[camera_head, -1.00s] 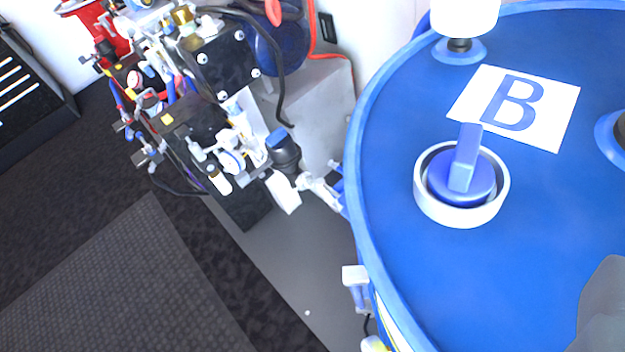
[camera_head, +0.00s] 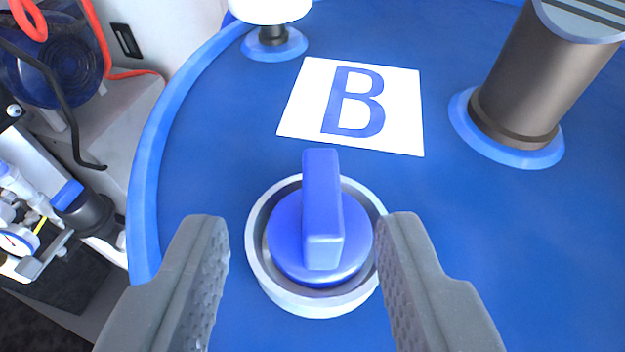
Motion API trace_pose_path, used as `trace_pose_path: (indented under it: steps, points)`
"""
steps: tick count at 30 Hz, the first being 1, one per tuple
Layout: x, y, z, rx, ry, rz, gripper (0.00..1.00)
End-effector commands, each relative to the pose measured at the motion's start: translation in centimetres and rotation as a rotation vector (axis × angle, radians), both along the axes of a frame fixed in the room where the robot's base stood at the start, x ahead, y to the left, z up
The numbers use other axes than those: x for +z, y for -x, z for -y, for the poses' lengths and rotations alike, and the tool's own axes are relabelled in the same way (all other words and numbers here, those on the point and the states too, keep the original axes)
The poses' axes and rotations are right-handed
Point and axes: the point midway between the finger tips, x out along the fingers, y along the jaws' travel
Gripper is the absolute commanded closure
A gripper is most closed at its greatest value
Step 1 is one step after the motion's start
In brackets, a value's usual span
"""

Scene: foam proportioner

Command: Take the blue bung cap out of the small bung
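The blue bung cap (camera_head: 322,215) sits in the small bung, a white ring (camera_head: 312,303) on the blue drum top (camera_head: 230,170). The cap is a round disc with a raised upright bar handle across it. My gripper (camera_head: 303,245) is open, its two grey textured fingers at the left and right of the ring in the picture. Nothing is between the fingers except the view of the cap and ring. I cannot tell how high the fingertips are above the drum.
A white label with a blue B (camera_head: 353,105) lies behind the bung. A dark metallic cylinder (camera_head: 540,85) stands at the right and a white-topped fitting (camera_head: 270,15) at the back left. Equipment with hoses (camera_head: 50,200) is beyond the drum's left rim.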

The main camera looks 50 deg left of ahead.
Motion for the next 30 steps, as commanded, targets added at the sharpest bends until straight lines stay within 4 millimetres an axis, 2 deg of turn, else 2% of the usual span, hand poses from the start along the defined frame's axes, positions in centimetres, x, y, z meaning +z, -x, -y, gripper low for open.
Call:
trace_pose_path:
  steps: [8,16,21,30]
  points:
    - [-0.5,-0.9,-0.9,-0.002,-0.001,0.002,0.60]
    - [-2.6,-2.6,-2.3,-0.001,0.001,-0.002,0.60]
    - [-3.1,-3.7,-3.5,-0.002,0.000,0.001,0.60]
    - [-3.3,-3.9,-3.8,-0.002,0.000,0.000,0.60]
